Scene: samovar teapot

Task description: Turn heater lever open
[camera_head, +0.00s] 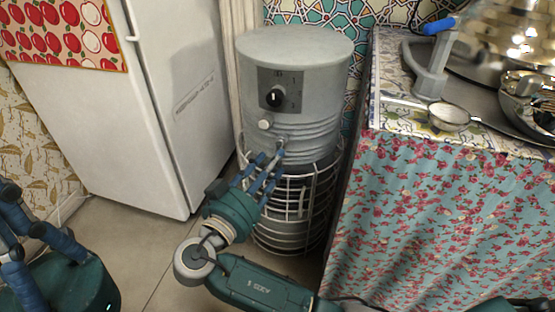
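The heater (295,75) is a tall grey cylinder with a flat top, in the middle of the head view. It has a dark panel with a round black dial (273,97) and a white knob (264,124) below it. A small metal lever (281,142) sticks out lower on the front. My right gripper (273,156) reaches up from below, its blue fingertips right at the lever. Whether they grip it is unclear. Blue and teal parts of my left arm or gripper (45,240) show at the left edge, cut off by the frame.
A wire cage (312,200) surrounds the heater's lower part. A white fridge (165,100) stands left. A counter with a floral cloth (440,215) stands close on the right, with a strainer (448,116), a grey faucet (432,75) and metal dishes. Bare floor (150,255) lies between fridge and heater.

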